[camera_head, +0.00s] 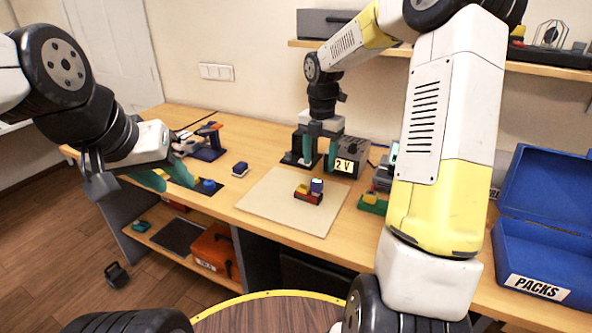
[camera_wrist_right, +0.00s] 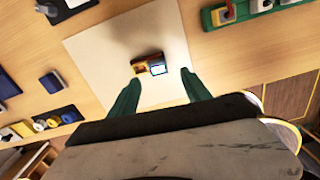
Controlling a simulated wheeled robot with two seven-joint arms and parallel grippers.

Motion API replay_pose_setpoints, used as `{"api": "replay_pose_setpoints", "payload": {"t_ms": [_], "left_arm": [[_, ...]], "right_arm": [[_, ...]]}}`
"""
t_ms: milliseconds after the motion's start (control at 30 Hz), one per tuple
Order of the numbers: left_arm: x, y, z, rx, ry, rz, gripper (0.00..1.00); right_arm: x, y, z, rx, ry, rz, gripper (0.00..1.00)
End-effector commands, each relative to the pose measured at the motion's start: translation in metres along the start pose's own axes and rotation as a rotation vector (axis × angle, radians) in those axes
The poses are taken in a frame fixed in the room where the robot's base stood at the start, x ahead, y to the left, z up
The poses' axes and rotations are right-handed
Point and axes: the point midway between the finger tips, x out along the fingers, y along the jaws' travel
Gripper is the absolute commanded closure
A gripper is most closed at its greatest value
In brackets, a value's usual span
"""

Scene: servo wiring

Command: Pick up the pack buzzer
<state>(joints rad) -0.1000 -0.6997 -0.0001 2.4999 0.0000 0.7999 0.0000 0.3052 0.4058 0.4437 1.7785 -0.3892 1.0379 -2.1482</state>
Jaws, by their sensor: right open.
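No object is labelled as the pack buzzer, and I cannot tell which one it is. A small dark red base with yellow and blue blocks (camera_head: 309,192) sits on the pale mat (camera_head: 278,216); the same blocks show in the right wrist view (camera_wrist_right: 148,66). My left gripper (camera_head: 170,181) is low over the table's left end, near a round blue piece (camera_head: 208,186). Its fingertips are unclear.
A small dark blue block (camera_head: 240,168) lies left of the mat. An open blue box marked PACKS (camera_head: 540,258) stands at the right. A box marked "2 V" (camera_head: 345,165) stands behind the mat. An orange case (camera_head: 213,250) is on the lower shelf. The mat's front is clear.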

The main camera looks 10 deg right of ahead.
Motion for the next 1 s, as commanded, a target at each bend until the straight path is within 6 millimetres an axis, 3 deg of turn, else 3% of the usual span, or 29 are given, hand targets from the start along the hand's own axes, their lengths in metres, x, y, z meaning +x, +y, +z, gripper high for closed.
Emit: {"api": "replay_pose_setpoints", "payload": {"t_ms": [633,933,1000], "left_arm": [[0.000,0.000,0.000,0.000,0.000,0.000,0.64],[0.000,0.000,0.000,0.000,0.000,0.000,0.64],[0.000,0.000,0.000,0.000,0.000,0.000,0.64]], "right_arm": [[0.077,0.001,-0.003,-0.044,0.009,-0.003,0.44],[0.083,0.000,-0.003,-0.043,0.007,-0.002,0.44],[0.083,0.000,-0.003,-0.042,0.007,-0.002,0.53]]}}
